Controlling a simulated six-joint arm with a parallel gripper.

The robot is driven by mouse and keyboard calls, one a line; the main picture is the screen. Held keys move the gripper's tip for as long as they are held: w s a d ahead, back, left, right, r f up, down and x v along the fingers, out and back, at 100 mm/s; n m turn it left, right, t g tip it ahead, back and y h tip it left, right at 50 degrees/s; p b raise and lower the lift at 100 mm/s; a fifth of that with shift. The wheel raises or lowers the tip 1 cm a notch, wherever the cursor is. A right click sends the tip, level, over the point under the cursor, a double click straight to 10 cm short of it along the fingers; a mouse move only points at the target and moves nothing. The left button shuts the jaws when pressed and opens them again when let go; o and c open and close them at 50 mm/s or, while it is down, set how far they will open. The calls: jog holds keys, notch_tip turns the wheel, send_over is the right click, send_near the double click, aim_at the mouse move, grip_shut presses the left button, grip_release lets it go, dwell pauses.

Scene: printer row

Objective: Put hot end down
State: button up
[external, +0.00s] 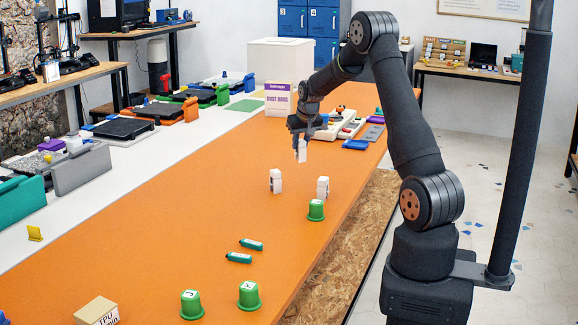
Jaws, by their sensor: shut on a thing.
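My gripper (303,133) is shut on a small white upright piece, the hot end (301,152), and holds it pointing down over the orange table (190,240). The hot end appears to hang above the tabletop, with its lower end free. Two similar white pieces with dark marks stand upright on the table nearer the camera, one at the left (276,181) and one at the right (322,188). The fingers partly cover the top of the held piece, and its details are too small to tell.
Green lettered caps stand near the right piece (316,210) and at the front (249,296). Two teal sticks (251,244) lie mid-table. A white-and-purple box (289,100) and trays (352,128) stand farther back. The table's left-middle is clear. A cardboard box (96,310) sits front left.

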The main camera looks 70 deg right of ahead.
jog(key=shift+w+a+f, duration=0.2)
jog(key=shift+w+f, duration=0.4)
jog(key=shift+f, duration=0.45)
jog(key=shift+w+a+f, duration=0.15)
jog(key=shift+w+f, duration=0.4)
jog(key=shift+f, duration=0.45)
jog(key=shift+w+a+f, duration=0.2)
jog(key=shift+w+f, duration=0.4)
jog(key=shift+f, duration=0.45)
jog(key=shift+f, duration=0.15)
jog(key=o, duration=1)
jog(key=shift+r, duration=0.3)
jog(key=v, duration=1.1)
jog(key=shift+s+a+r, duration=0.15)
jog(key=shift+r, duration=0.15)
